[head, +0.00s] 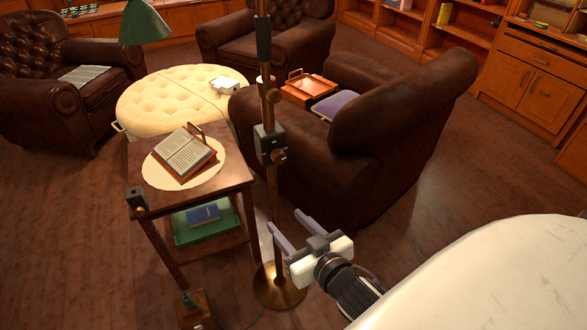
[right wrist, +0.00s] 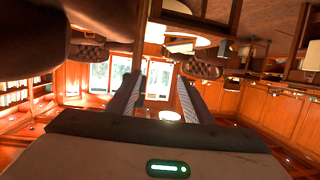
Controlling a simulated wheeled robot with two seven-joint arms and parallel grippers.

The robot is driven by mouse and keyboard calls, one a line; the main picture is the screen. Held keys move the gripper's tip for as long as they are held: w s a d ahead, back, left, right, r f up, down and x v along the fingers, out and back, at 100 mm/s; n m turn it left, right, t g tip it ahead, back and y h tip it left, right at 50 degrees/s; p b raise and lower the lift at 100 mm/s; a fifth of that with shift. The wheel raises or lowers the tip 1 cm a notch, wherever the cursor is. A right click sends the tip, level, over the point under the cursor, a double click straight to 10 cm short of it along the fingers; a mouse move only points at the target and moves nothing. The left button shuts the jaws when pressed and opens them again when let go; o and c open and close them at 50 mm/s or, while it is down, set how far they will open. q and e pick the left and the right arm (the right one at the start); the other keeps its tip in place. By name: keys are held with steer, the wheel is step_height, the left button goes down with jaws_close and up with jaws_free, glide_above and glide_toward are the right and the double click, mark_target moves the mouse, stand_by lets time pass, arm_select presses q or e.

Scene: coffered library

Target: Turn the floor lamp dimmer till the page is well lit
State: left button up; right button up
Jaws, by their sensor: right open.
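The floor lamp's brass pole (head: 272,200) stands right of the side table, on a round base (head: 280,287). A grey box with a round brass knob (head: 279,157), which looks like the dimmer, is on the pole. A green shade (head: 145,22) shows at the top left. The open book (head: 184,153) rests on a wooden stand over a pale round patch; its page looks fairly lit. My right gripper (head: 285,222) is open and empty, below the knob and near the pole. Its fingers (right wrist: 157,98) also show in the right wrist view. My left gripper is not in view.
The side table (head: 145,170) has a small dark box (head: 136,199) at its front corner and a green tray (head: 220,238) below. A leather armchair (head: 370,130) stands close behind the pole. A cream ottoman (head: 150,98) lies beyond. A small box (head: 195,308) sits on the floor.

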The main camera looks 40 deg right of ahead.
mark_target(280, 161)
steer(key=w+d+r+t, duration=0.1)
steer(key=w+d+r, duration=0.1)
steer(key=w, duration=0.2)
steer(key=w+d+r+m+t+h+b, duration=0.1)
steer(key=w+d, duration=0.1)
steer(key=w, duration=0.2)
steer(key=w+d+r+t+h, duration=0.1)
steer(key=w+d+r, duration=0.1)
steer(key=w+d, duration=0.1)
steer(key=shift+w+d+r+m+b, duration=0.1)
steer(key=shift+w+r+m+b, duration=0.2)
steer(key=shift+w+b, duration=0.1)
steer(key=shift+w+d+h, duration=0.15)
steer(key=shift+w+h, duration=0.15)
steer(key=shift+w, duration=0.25)
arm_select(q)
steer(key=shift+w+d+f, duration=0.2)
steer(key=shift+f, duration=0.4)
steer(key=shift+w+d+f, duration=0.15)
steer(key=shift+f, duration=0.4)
arm_select(e)
steer(key=c, duration=1.1)
steer(key=shift+o, duration=0.2)
steer(key=shift+m+p, duration=0.35)
steer(key=shift+m, duration=0.55)
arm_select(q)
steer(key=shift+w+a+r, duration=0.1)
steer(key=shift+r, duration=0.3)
